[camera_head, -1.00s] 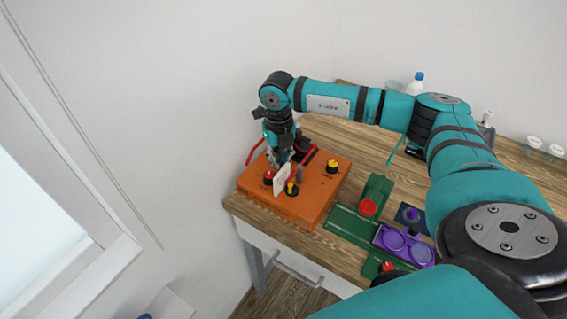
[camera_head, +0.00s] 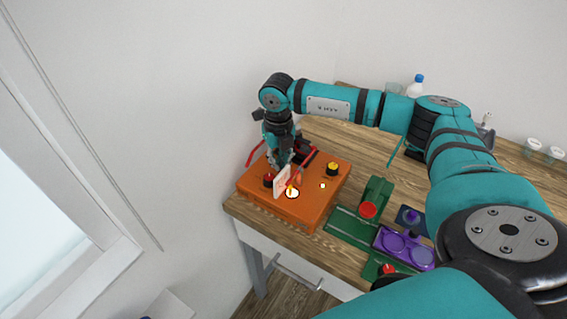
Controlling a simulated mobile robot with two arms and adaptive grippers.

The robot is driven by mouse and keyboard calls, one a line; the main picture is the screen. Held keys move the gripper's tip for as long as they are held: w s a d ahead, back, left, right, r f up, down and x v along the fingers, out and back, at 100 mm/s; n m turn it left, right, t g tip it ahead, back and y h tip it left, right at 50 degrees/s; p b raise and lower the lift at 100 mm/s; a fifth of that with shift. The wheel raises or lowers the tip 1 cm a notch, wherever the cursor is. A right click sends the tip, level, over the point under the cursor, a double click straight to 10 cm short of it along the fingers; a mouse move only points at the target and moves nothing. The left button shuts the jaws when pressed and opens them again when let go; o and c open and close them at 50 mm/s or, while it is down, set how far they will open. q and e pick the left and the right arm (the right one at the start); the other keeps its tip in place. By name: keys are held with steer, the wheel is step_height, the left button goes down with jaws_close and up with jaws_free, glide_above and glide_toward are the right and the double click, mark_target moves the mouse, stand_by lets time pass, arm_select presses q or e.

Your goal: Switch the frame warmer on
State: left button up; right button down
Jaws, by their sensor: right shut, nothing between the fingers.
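The frame warmer appears to be the orange box (camera_head: 313,207) on the left end of the wooden table. My right gripper (camera_head: 281,164) is shut and empty, pointing down just above the box behind the pale plate. Whether its fingertips touch anything is hidden. My left gripper is not in view.
A blue-capped bottle (camera_head: 415,87) and clear cups (camera_head: 533,143) are at the back. A wall is close behind the box.

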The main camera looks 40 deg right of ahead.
step_height(320, 180, up, 6)
steer(key=p, duration=0.3)
stand_by(0.3)
stand_by(0.4)
